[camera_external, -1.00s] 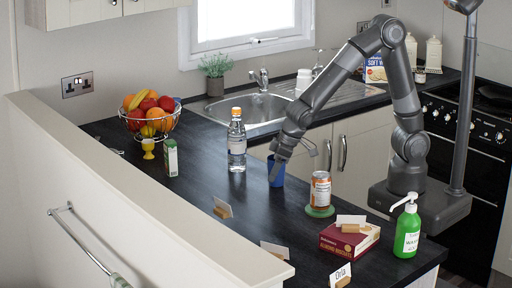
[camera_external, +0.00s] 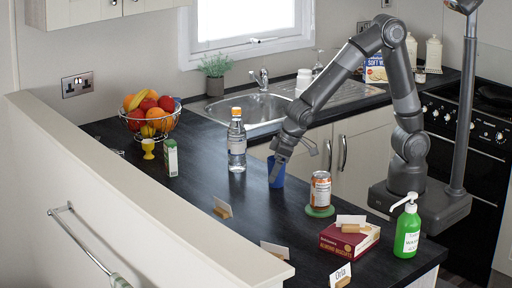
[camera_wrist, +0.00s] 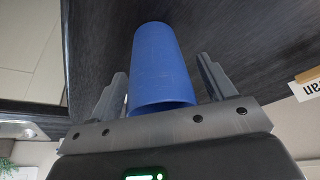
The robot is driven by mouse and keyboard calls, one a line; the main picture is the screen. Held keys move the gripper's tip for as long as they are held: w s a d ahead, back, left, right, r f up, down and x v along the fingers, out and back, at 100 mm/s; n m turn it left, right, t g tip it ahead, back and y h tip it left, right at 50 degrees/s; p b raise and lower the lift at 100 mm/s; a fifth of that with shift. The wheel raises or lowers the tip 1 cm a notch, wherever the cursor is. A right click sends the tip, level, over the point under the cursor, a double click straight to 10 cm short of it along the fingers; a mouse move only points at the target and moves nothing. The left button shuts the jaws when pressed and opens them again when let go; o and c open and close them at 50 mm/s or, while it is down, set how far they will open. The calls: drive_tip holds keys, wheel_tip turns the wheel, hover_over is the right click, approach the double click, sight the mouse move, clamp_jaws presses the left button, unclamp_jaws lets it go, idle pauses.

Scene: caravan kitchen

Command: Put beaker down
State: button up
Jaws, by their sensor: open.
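The blue beaker (camera_external: 276,172) stands upright on the dark worktop (camera_external: 200,190), near its sink-side edge. In the wrist view the beaker (camera_wrist: 160,65) lies between the two fingers of my gripper (camera_wrist: 160,90), with a visible gap on each side. My gripper (camera_external: 283,158) is open around the beaker, and the fingers do not touch it in the wrist view. Part of the beaker is hidden behind the gripper in the external view.
A water bottle (camera_external: 236,142) stands left of the beaker. A can (camera_external: 320,189) on a green coaster is to the right, with a biscuit box (camera_external: 349,241) and green pump bottle (camera_external: 407,232) beyond. A card holder (camera_external: 222,208) stands in front.

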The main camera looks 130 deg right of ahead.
drive_tip(key=v, duration=1.2)
drive_tip(key=s+a+r+n+t+y, duration=0.2)
drive_tip(key=s+a+n, duration=0.7)
drive_tip(key=s+a, duration=0.7)
drive_tip(key=shift+s+r+y, duration=0.6)
drive_tip(key=shift+s+r, duration=0.5)
drive_tip(key=shift+s, duration=0.5)
drive_tip(key=shift+a, duration=0.1)
